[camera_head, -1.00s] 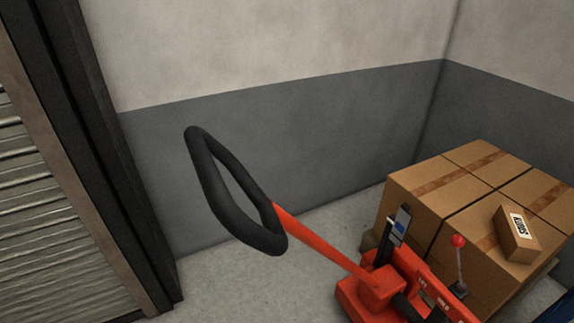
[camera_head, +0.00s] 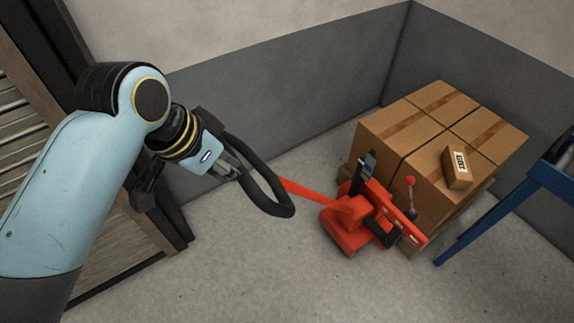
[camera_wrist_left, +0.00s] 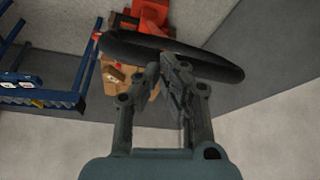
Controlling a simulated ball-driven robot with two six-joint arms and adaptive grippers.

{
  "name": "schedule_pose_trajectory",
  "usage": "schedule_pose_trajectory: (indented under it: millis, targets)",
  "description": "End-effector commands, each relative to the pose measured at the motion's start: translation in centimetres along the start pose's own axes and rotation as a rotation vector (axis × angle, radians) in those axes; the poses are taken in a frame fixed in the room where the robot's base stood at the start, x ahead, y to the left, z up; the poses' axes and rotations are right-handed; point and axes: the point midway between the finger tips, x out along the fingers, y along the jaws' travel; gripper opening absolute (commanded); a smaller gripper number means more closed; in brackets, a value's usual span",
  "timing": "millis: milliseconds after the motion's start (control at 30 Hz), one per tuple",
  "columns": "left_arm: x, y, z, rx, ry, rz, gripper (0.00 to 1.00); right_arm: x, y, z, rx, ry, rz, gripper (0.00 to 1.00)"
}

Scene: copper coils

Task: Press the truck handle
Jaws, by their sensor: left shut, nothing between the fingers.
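The truck handle is a black loop (camera_head: 272,198) on a red bar (camera_head: 306,189) that slopes down to the red pallet truck (camera_head: 352,220) in the head view. My left gripper (camera_head: 236,173) is at the upper left part of the loop, touching or very near it. In the left wrist view the loop (camera_wrist_left: 215,66) crosses just beyond the fingertips of my left gripper (camera_wrist_left: 168,62). The fingers are shut with nothing between them. Whether they press on the loop I cannot tell. My right gripper is not in view.
Cardboard boxes (camera_head: 395,128) with a small labelled box (camera_head: 457,168) on top stand behind the truck. A blue frame (camera_head: 500,208) stands at the right. Grey walls (camera_head: 290,95) close off the back. The floor (camera_head: 250,275) in front is clear.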

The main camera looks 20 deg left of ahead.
Motion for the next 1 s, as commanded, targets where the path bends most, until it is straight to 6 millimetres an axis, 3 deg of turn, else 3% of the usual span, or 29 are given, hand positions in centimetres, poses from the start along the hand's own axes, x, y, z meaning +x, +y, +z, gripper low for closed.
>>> schedule_pose_trajectory:
  millis: [100,333,767,1000]
  targets:
    - [0.6,0.8,-3.5,0.064,0.042,0.045,0.0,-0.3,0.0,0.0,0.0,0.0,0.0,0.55]
    - [2.3,2.2,-7.9,0.163,0.098,0.111,0.0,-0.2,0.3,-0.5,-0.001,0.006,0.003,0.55]
    - [2.6,2.5,-8.6,0.181,0.108,0.12,0.0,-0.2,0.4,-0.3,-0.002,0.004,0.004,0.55]
    - [5.2,2.9,-8.8,0.18,0.105,0.123,0.0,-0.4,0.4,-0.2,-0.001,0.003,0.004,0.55]
